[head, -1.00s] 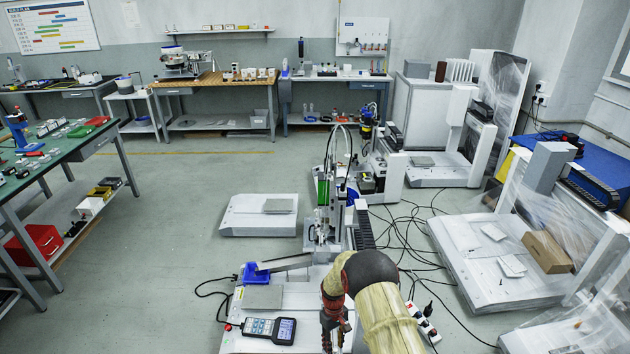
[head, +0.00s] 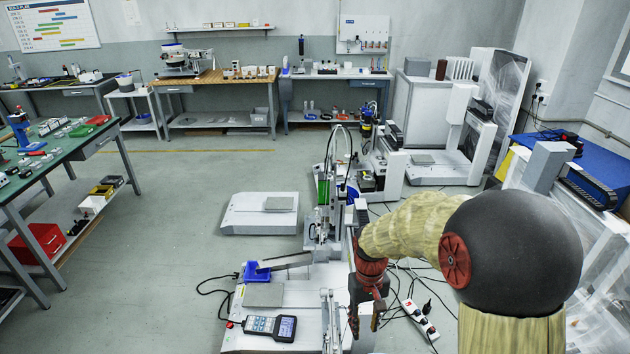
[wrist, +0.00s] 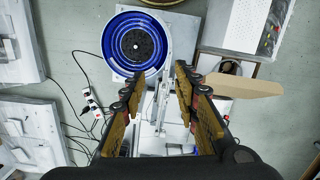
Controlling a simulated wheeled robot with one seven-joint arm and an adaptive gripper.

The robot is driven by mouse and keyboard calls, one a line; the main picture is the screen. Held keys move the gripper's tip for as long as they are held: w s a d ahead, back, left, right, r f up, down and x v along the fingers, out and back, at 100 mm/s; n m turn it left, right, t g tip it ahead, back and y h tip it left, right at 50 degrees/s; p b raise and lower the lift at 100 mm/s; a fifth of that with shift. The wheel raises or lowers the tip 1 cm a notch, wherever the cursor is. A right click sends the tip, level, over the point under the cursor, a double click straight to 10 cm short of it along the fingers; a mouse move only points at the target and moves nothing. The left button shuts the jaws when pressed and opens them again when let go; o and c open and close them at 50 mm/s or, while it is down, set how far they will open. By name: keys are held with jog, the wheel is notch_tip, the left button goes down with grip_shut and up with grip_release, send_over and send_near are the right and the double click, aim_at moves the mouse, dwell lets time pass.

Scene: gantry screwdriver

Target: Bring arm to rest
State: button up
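My gripper (head: 366,318) hangs pointing down over the right side of the gantry screwdriver's white base plate (head: 310,338) in the head view. My arm bends up and to the right from it. In the wrist view my gripper (wrist: 155,95) is open, its two finger pads wide apart with nothing held between them. Below it are a blue ringed bowl (wrist: 140,45) and a narrow rail of the machine. The gantry screwdriver (head: 325,215) stands just beyond my gripper in the head view. My arm hides part of the base's right side.
A handheld pendant (head: 270,326) lies at the base's front. A power strip (head: 420,318) and loose cables lie on the floor to the right. A green-topped table (head: 60,150) stands at the left. The floor between is clear.

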jog(key=s+d+r+m+t+p, duration=0.1)
jog(key=s+d+r+t+p, duration=0.1)
jog(key=s+r, duration=0.8)
jog(key=s+d+r+m+t+p, duration=0.1)
jog(key=s+d+r+t, duration=0.3)
jog(key=s+r, duration=0.6)
notch_tip(320, 180, up, 8)
jog(key=shift+s+r+t+p, duration=0.1)
jog(key=shift+s+t+p, duration=0.1)
jog(key=shift+t+p, duration=0.45)
jog(key=shift+c, duration=0.3)
